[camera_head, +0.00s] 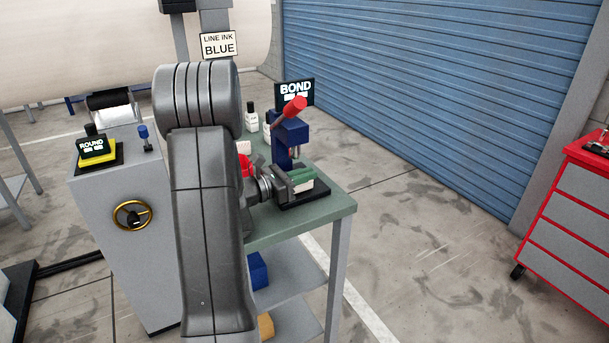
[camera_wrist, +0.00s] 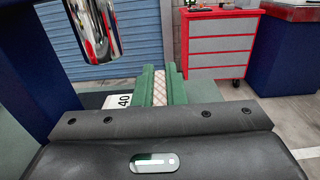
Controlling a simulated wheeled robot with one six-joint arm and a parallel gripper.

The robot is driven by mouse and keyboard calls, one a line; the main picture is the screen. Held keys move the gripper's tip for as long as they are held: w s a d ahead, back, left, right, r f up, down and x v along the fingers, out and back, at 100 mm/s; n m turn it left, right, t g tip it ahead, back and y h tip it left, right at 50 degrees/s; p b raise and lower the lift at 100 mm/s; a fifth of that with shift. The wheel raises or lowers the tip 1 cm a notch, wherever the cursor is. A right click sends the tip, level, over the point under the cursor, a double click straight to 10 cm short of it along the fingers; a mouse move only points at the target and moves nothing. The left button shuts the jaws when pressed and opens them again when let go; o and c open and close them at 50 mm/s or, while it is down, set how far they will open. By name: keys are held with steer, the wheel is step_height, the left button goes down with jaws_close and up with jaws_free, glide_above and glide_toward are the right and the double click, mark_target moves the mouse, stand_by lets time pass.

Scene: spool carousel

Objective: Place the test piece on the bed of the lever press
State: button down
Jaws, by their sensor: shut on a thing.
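The blue lever press (camera_head: 290,134) with its red-knobbed lever (camera_head: 291,110) raised stands on the green-topped table. Its dark bed (camera_head: 306,196) is low at the front. My gripper (camera_head: 298,181) is at the press, just above the bed. In the wrist view its two green fingers (camera_wrist: 161,86) are shut on a pale, quilted-looking test piece (camera_wrist: 158,90), which shows between them. Whether the piece touches the bed cannot be told. The press's shiny ram (camera_wrist: 95,30) hangs at the upper left of the wrist view.
A BOND sign (camera_head: 295,91) and small white bottles (camera_head: 252,118) stand behind on the table (camera_head: 335,205). A white label reading 40 (camera_wrist: 118,100) lies left of my fingers. A red-framed drawer cabinet (camera_head: 570,200) is at the right. The floor between is clear.

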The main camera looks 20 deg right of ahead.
steer(key=c, duration=1.9)
jaws_free()
steer(key=shift+f, duration=0.15)
steer(key=o, duration=0.4)
steer(key=shift+r, duration=0.35)
steer(key=a, duration=0.8)
steer(key=s+a, duration=0.1)
steer(key=a, duration=0.3)
steer(key=shift+f+b, duration=0.15)
steer(key=shift+b, duration=0.25)
